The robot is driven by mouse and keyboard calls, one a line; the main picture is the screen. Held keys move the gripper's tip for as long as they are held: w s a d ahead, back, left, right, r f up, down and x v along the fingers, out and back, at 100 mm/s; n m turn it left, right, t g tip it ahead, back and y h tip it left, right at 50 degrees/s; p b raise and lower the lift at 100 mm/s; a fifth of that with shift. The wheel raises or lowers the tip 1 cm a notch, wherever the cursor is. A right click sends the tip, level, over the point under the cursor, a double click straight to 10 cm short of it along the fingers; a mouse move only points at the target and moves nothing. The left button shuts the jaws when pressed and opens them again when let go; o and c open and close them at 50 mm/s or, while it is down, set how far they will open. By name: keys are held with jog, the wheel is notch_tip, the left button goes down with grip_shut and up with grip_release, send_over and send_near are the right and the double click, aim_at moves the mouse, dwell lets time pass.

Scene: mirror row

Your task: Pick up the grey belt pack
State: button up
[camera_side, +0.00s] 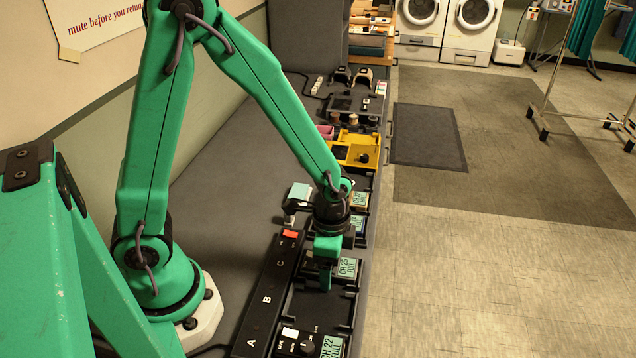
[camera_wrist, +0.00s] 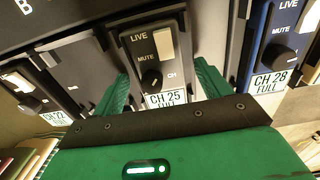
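A dark grey belt pack labelled CH 25 FULL (camera_wrist: 140,52) sits upright in its bay in the wrist view, with a knob, a LIVE/MUTE face and a pale label. It also shows in the side view (camera_side: 348,268), partly hidden by my gripper. My gripper (camera_wrist: 163,82) is open, with one green finger on each side of the lower part of this pack. In the side view my gripper (camera_side: 325,277) is low over the row at this pack. Whether the fingers touch it I cannot tell.
A blue pack labelled CH 28 (camera_wrist: 272,50) stands to the right in the wrist view. A darker pack labelled CH 22 (camera_side: 331,346) is nearest in the side view. A black strip lettered A, B, C (camera_side: 267,299) runs along the row. A yellow tray (camera_side: 352,150) stands farther back.

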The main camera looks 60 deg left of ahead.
jog(key=c, duration=1.2)
jog(key=shift+r, duration=0.15)
jog(key=shift+r, duration=0.7)
notch_tip(320, 180, up, 3)
jog(key=shift+f, duration=0.2)
jog(key=s+d+r, duration=0.4)
jog(key=s+d, duration=0.1)
jog(key=s+d+r, duration=0.2)
jog(key=s+d, duration=0.1)
jog(key=shift+s+d+r, duration=0.1)
jog(key=shift+d+r, duration=0.05)
jog(key=shift+r, duration=0.2)
